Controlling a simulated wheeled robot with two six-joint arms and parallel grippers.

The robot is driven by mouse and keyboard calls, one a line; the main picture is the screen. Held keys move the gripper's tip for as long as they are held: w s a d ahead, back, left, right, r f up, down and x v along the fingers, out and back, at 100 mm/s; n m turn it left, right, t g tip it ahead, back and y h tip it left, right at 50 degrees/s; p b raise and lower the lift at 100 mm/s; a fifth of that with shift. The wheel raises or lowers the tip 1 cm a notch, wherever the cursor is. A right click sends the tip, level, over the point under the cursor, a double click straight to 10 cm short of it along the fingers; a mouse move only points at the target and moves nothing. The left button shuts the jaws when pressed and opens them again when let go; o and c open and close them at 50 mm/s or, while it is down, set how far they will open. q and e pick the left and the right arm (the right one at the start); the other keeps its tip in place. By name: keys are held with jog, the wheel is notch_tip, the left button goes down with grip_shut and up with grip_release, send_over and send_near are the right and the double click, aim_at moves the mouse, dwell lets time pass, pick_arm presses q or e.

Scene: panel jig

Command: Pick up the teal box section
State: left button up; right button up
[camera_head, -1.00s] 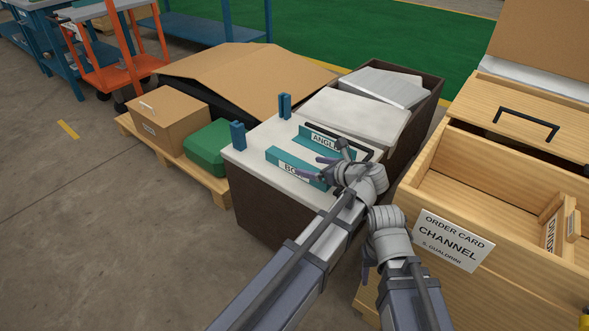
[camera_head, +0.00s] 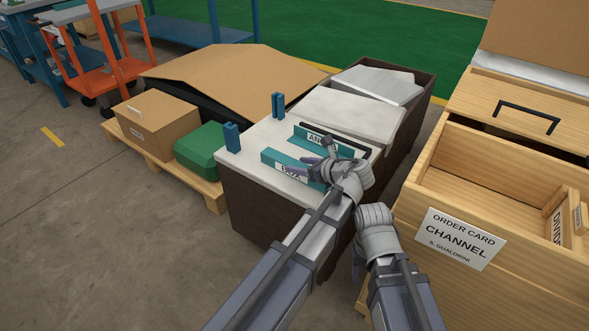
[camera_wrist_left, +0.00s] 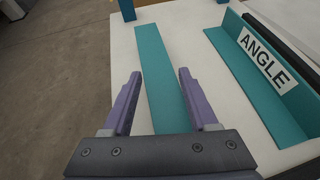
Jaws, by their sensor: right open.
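The teal box section (camera_head: 275,161) with a white BOX label lies on the white top of a dark crate in the head view. In the left wrist view it is a long flat teal bar (camera_wrist_left: 159,60). My left gripper (camera_wrist_left: 159,76) is open, with one purple finger to each side of the bar; I cannot tell how far down they reach. My right gripper (camera_head: 359,262) is open and hangs lower, beside the wooden drawer unit, apart from the box section.
A teal angle section (camera_wrist_left: 265,75) labelled ANGLE lies just right of the bar. Two blue posts, one of them (camera_head: 232,138) at the left, stand on the white top (camera_head: 250,152). An open wooden drawer (camera_head: 480,180) with an order card reading CHANNEL (camera_head: 459,239) is at the right.

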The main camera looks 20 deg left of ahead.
pick_arm(q)
grip_shut()
dwell(0.6)
notch_tip(320, 180, up, 46)
jog(key=p, duration=4.5)
jog(key=shift+f, duration=0.25)
